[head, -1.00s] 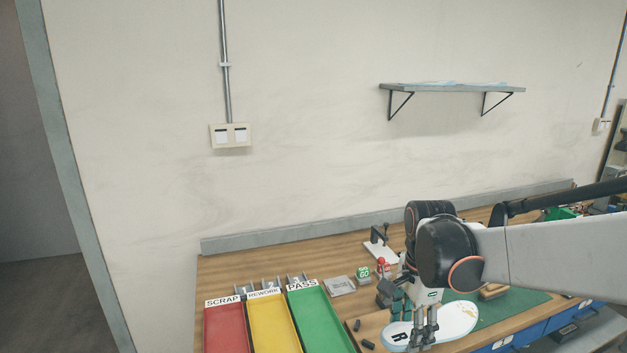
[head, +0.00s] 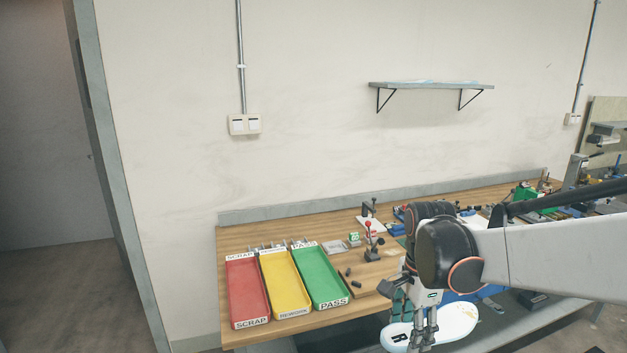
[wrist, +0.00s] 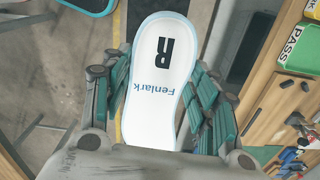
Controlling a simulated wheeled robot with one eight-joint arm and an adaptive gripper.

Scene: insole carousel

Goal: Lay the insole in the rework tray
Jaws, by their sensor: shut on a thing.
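The insole (head: 455,322) is white with a light blue edge. In the wrist view the insole (wrist: 160,70) shows a black R and the word Fenlark, with its lower end hidden by my gripper. My gripper (head: 412,336) is shut on it and holds it in the air in front of the bench's front edge. In the wrist view my gripper's teal fingers (wrist: 160,100) lie on either side of it. The rework tray (head: 285,284) is yellow and looks empty. It lies on the bench to the left of my gripper, between the other two trays.
The red scrap tray (head: 246,290) and green pass tray (head: 318,277) flank the rework tray. Small black pieces (head: 350,278) and a red-knobbed fixture (head: 373,250) stand to the right of the trays. The bench top (head: 350,312) is clear at its front edge.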

